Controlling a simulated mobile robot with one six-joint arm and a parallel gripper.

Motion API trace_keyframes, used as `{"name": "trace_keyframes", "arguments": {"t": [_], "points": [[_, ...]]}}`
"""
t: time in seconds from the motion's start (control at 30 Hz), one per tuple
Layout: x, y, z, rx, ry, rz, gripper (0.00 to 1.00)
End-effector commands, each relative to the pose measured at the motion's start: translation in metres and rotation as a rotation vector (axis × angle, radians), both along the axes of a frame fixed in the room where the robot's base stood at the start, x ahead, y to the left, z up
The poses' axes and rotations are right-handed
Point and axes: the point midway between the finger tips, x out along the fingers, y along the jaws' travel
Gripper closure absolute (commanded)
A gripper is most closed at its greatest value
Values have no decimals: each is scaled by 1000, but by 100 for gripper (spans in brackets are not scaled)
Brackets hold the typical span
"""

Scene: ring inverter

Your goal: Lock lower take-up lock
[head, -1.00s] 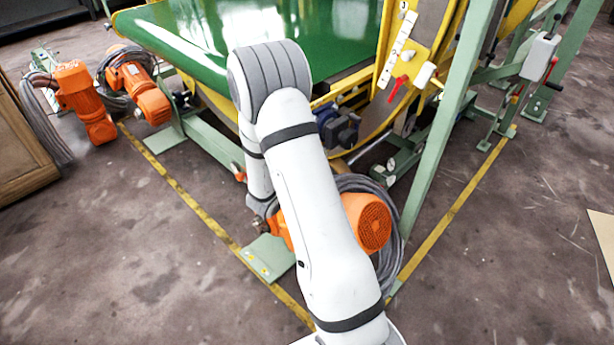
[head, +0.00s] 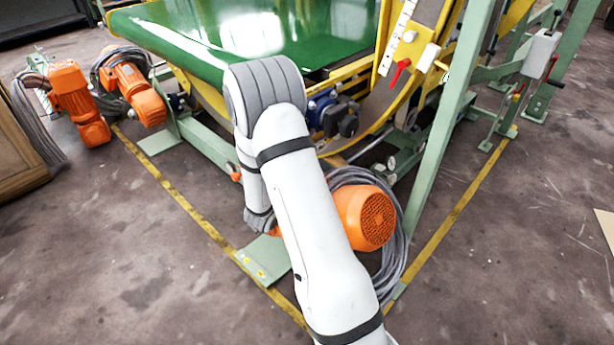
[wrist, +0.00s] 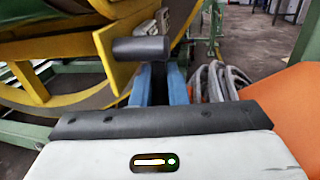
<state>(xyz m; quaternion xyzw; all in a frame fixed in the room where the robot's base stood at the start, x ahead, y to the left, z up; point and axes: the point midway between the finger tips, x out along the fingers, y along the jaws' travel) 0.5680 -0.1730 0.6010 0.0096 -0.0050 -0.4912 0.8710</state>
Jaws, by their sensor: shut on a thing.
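My gripper shows only in the wrist view, where its two blue fingers (wrist: 162,84) point forward from my wrist. They are close together, shut on a dark, narrow part between them that is mostly hidden. I take it for the lower take-up lock, though its shape cannot be made out.
An orange motor (head: 370,218) with coiled grey cables (head: 398,262) is close to my arm. A red lever (head: 400,72) and a green frame post (head: 440,140) stand to the right. The green belt (head: 200,50) lies behind. Open floor (head: 530,270) is at the right.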

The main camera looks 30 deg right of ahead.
Motion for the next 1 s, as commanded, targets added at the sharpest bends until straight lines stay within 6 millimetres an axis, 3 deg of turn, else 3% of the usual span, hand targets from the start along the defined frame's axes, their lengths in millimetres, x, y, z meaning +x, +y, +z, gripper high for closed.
{"name": "trace_keyframes", "arguments": {"t": [0.3,0.77,0.8,1.0], "points": [[1,-3,-2,-103,-35,1,100],[1,-3,-1,-115,-39,1,100],[1,-3,-1,-115,-39,1,84],[1,-3,-1,-115,-40,1,68]]}}
